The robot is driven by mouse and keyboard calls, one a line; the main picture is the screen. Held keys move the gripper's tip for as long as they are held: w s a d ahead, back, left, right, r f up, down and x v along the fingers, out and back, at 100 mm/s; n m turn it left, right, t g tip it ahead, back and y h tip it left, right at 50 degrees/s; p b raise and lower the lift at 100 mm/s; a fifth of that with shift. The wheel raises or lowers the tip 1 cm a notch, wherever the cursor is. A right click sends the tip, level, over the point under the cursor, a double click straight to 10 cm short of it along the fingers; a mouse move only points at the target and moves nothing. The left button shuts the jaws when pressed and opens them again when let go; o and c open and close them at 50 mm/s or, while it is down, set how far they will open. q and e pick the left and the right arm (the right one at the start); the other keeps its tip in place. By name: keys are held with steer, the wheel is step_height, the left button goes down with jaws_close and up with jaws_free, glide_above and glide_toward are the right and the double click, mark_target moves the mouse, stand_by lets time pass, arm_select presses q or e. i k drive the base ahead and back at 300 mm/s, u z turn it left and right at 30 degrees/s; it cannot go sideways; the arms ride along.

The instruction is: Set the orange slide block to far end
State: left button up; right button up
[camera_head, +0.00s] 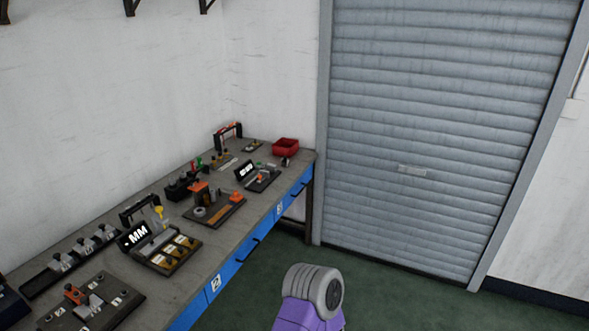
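Several orange parts show on the long workbench (180,262), and I cannot tell for sure which one is the slide block. An upright orange block (200,189) stands at the back left of a dark board (222,218) that also carries a grey ring and a flat orange strip. A small orange piece (262,178) sits on another board farther back. A red-orange piece (75,294) sits on a dark plate (108,313) at the near end. Neither gripper is in view.
A red bin (286,147) stands at the bench's far end. A case with yellow-topped parts (172,250) lies between the near plate and the ring board. Blue drawers (225,270) line the bench front. Green floor (385,290) is open before a grey roller shutter (440,120).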

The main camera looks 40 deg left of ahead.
mark_target(236, 198)
steer(key=u, duration=0.5)
steer(key=i, duration=1.5)
steer(key=u, duration=1.2)
